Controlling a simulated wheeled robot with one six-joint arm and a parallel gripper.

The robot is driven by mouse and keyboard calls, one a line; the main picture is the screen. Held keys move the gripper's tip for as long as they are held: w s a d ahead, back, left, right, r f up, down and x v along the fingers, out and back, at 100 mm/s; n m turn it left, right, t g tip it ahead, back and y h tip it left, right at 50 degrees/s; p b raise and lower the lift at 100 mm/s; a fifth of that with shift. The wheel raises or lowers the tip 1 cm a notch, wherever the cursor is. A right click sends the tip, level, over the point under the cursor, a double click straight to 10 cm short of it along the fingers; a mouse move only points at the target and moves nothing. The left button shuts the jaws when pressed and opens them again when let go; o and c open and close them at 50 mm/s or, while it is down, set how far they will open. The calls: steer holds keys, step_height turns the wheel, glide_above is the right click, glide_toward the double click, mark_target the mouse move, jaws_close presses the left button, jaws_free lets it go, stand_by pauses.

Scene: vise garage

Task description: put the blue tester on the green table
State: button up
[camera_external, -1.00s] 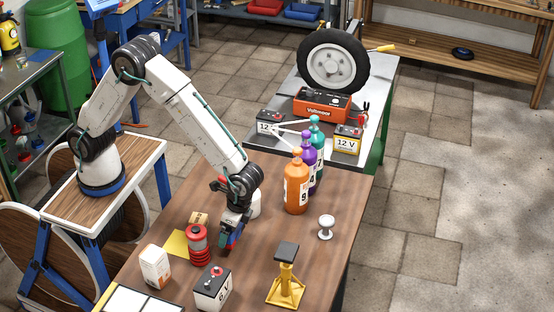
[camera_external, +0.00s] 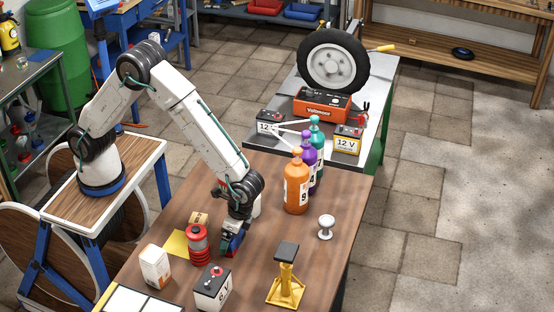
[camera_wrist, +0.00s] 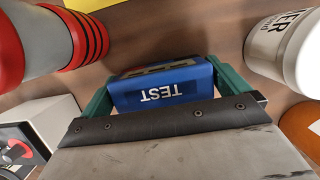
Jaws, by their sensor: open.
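The blue tester (camera_wrist: 163,88), marked "TEST", lies on the brown wooden table (camera_external: 330,262). In the wrist view it sits between the two green fingers of my gripper (camera_wrist: 160,85). The gripper is open around the tester, close to its sides; I cannot tell whether the fingers touch it. In the external view my gripper (camera_external: 232,247) points down at the table, and a bit of blue shows there, mostly hidden. The green table (camera_external: 380,84), with a grey top and green legs, stands at the back beyond the brown one.
A red cylinder (camera_external: 198,245) and white container (camera_wrist: 285,50) flank the gripper; a 6 V battery (camera_external: 212,288) is in front. Several bottles (camera_external: 297,188) stand toward the green table.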

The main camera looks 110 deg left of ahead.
steer(key=v, duration=1)
steer(key=s+a+r+t, duration=0.1)
steer(key=s+a+r, duration=0.2)
steer(key=s+r, duration=0.65)
steer(key=s+a+r+t, duration=0.1)
steer(key=s+r, duration=0.3)
steer(key=s, duration=0.6)
steer(key=s+a+r+t, duration=0.1)
steer(key=s+a+r, duration=0.2)
steer(key=s, duration=0.7)
steer(key=shift+s+r+t, duration=0.2)
steer(key=shift+r+t, duration=0.1)
steer(key=shift+r, duration=0.35)
steer(key=shift+t, duration=0.4)
steer(key=s, duration=0.2)
steer(key=s+f, duration=0.1)
steer(key=s, duration=0.1)
steer(key=s+a+f, duration=0.1)
steer(key=s, duration=0.2)
steer(key=shift+s, duration=0.15)
steer(key=shift+c, duration=1.2)
steer(key=shift+s+f, duration=0.15)
steer(key=shift+s, duration=0.05)
steer(key=c, duration=0.6)
steer(key=shift+c, duration=0.2)
